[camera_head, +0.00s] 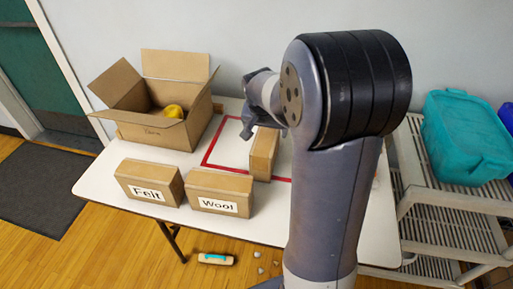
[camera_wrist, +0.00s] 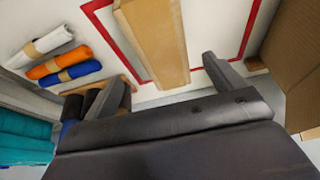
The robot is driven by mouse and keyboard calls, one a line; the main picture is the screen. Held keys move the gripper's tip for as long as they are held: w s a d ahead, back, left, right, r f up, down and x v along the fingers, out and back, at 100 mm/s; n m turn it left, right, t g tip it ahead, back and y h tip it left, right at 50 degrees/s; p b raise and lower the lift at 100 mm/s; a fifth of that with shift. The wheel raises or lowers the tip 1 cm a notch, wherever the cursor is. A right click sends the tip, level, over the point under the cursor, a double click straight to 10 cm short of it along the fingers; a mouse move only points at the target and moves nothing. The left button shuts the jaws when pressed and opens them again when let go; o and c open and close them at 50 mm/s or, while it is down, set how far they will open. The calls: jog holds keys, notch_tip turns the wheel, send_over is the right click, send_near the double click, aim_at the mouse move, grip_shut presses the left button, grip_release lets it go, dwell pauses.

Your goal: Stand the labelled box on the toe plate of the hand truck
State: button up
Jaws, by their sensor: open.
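A narrow cardboard box (camera_head: 263,152) stands on the white table inside a red outline; no label shows on its visible faces. Two more boxes, one marked Felt (camera_head: 150,182) and one marked Wool (camera_head: 220,192), stand at the table's front. My gripper (camera_head: 262,128) is over the narrow box, partly hidden by my arm. In the wrist view my gripper (camera_wrist: 170,72) is open, with one finger on each side of the narrow box (camera_wrist: 158,40) and gaps between them. I cannot make out a hand truck or toe plate in either view.
A large open carton (camera_head: 155,134) with something yellow inside stands at the table's back left. A slatted grey rack (camera_head: 450,215) at right carries a teal bin (camera_head: 465,135). Fabric rolls (camera_wrist: 58,55) lie at left in the wrist view. A tan tube (camera_head: 216,259) lies on the floor.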

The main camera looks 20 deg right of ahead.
aim_at(267, 139)
jog(key=x, duration=0.5)
jog(key=shift+w+d+f, duration=0.1)
jog(key=shift+f, duration=0.25)
jog(key=shift+w+x, duration=0.15)
jog(key=shift+x, duration=1.1)
jog(key=shift+w+x, duration=0.15)
jog(key=shift+x, duration=1.15)
jog(key=shift+r, duration=0.1)
jog(key=shift+c, duration=0.4)
jog(key=c, duration=1.2)
jog(key=shift+r, duration=0.15)
jog(key=shift+c, duration=0.6)
